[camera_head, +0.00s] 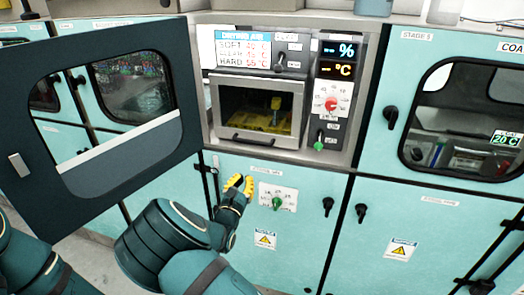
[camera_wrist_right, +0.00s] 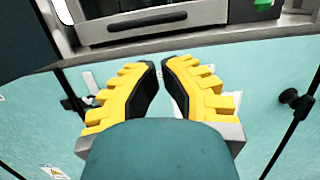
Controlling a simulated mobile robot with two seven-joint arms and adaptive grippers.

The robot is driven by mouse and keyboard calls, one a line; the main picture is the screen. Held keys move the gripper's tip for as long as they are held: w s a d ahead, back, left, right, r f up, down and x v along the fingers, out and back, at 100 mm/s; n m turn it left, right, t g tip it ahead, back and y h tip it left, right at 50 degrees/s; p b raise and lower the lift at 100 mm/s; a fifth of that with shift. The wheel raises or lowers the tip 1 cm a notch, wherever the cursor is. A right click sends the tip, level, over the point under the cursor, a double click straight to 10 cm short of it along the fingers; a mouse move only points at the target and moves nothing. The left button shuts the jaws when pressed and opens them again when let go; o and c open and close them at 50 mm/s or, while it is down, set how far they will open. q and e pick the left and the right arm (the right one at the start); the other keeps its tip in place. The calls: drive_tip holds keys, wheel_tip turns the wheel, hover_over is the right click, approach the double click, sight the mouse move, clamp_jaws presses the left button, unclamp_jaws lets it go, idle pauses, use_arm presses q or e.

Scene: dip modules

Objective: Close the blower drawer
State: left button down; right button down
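The blower drawer (camera_head: 230,131) has a pale metal front, a dark window and a black bar handle (camera_head: 252,140). It sits under the drying display, and its front seems to stand out a little from the housing; how far is hard to tell. A yellow item shows behind its window. The drawer's lower edge and handle (camera_wrist_right: 147,20) are at the top of the right wrist view. My right gripper (camera_head: 238,183) is below the drawer, apart from it. Its yellow fingers (camera_wrist_right: 160,66) come together at the tips with nothing between them. My left gripper is out of view.
A dark framed door (camera_head: 185,80) with a window stands swung open at the left. Right of the drawer is a panel with a red dial (camera_head: 331,104) and a green knob (camera_head: 319,145). Black knobs (camera_head: 328,206) stick out from the teal cabinet (camera_head: 300,250) below.

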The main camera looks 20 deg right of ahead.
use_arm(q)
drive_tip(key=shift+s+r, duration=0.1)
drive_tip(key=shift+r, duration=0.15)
use_arm(e)
approach(262, 139)
drive_tip(key=x, duration=0.4)
drive_tip(key=shift+w, duration=0.15)
drive_tip(key=shift+x, duration=1.05)
drive_tip(key=shift+d+f, duration=0.1)
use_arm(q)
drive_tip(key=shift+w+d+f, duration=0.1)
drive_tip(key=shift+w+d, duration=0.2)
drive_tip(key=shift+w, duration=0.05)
